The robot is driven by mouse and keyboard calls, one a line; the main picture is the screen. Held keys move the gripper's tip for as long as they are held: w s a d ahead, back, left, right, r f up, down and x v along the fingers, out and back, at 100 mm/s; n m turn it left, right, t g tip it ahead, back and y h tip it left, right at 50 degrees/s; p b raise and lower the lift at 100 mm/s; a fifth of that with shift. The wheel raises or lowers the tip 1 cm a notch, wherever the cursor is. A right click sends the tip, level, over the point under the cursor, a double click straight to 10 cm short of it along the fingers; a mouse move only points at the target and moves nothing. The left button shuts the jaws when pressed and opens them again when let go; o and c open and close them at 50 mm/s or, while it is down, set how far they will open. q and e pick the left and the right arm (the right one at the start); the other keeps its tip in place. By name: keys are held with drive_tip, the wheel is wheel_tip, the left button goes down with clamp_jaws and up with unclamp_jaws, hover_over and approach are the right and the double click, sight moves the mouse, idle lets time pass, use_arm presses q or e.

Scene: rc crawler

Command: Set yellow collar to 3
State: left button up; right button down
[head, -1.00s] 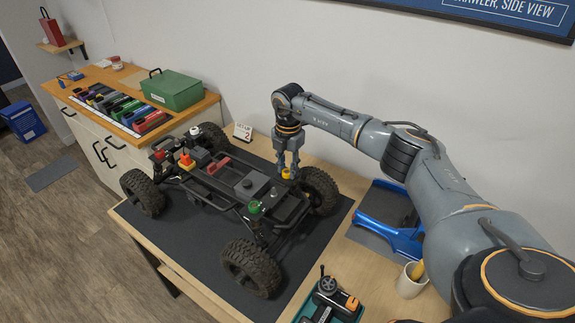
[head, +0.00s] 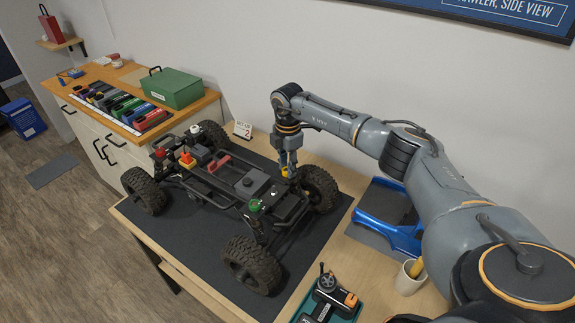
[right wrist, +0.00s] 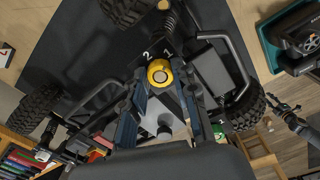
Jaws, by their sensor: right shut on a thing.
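The yellow collar (head: 285,172) sits at the far-right corner of the crawler chassis (head: 225,182), near the rear-right wheel. In the right wrist view the collar (right wrist: 158,73) is a yellow ring with a paler round centre, with white digits 2 and 1 marked on the dark part beside it. My right gripper (head: 287,164) points down over the collar and is shut on it; its two fingers (right wrist: 160,84) lie on either side of the ring. Which digit the collar is set to cannot be told. My left gripper is not in view.
A red-topped collar (head: 187,160) and a green collar (head: 255,206) sit elsewhere on the chassis. A small card (head: 243,130) with a red number stands behind it. A blue body shell (head: 385,225), a cup (head: 408,283) and a teal tray (head: 346,310) lie to the right.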

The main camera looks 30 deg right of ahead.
drive_tip(key=shift+s+f, duration=0.1)
drive_tip(key=c, duration=1)
unclamp_jaws()
drive_tip(key=shift+c, duration=0.2)
drive_tip(key=shift+n, duration=0.3)
